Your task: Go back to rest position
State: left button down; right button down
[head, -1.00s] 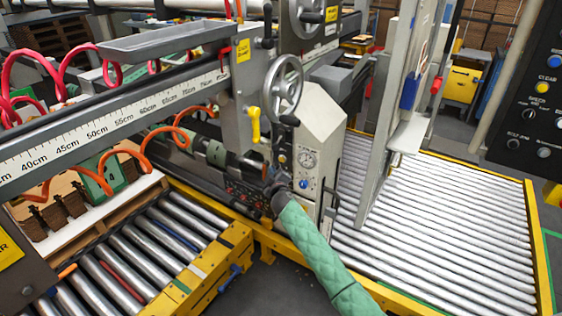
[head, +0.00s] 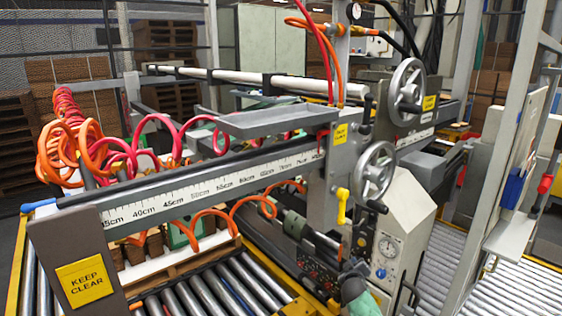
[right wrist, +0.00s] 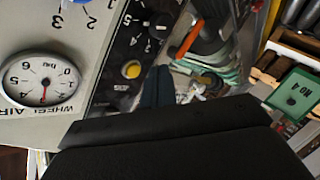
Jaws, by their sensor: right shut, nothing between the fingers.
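My right gripper (head: 347,274) is at the bottom centre of the head view, at the end of my green-sleeved arm. It is shut and empty, in front of the stacker's dark control panel (head: 316,270) and left of the round pressure gauge (head: 388,247). I cannot tell whether it touches the panel. In the right wrist view my dark gripper body fills the lower middle, close to the panel with its yellow button (right wrist: 132,69) and black knobs. The gauge (right wrist: 42,82) is at the left there. My left gripper is not in view.
Two handwheels (head: 373,170) stand above the gauge cabinet (head: 410,235). A long ruler beam (head: 190,192) crosses the left, with coiled orange and red hoses. Roller conveyors (head: 225,290) lie below and at the right. A yellow KEEP CLEAR sign (head: 83,281) is at the lower left.

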jog(key=s+a+f+m+g+y, duration=0.2)
jog(key=s+a+f+g, duration=0.2)
jog(key=s+f, duration=0.9)
jog(key=s+a+f+m+g+y, duration=0.1)
jog(key=s+a+f+g, duration=0.35)
jog(key=s+f, duration=0.8)
jog(key=s+a+f+g, duration=0.1)
jog(key=s+f, duration=0.4)
jog(key=s, duration=0.7)
jog(key=s+a+f+g, duration=0.1)
jog(key=s+f, duration=0.4)
jog(key=s, duration=0.8)
jog(key=s+a+f+m+g+y, duration=0.1)
jog(key=s+f+g, duration=0.2)
jog(key=s, duration=1)
notch_tip(320, 180, down, 2)
jog(key=shift+f, duration=0.2)
jog(key=shift+a, duration=0.1)
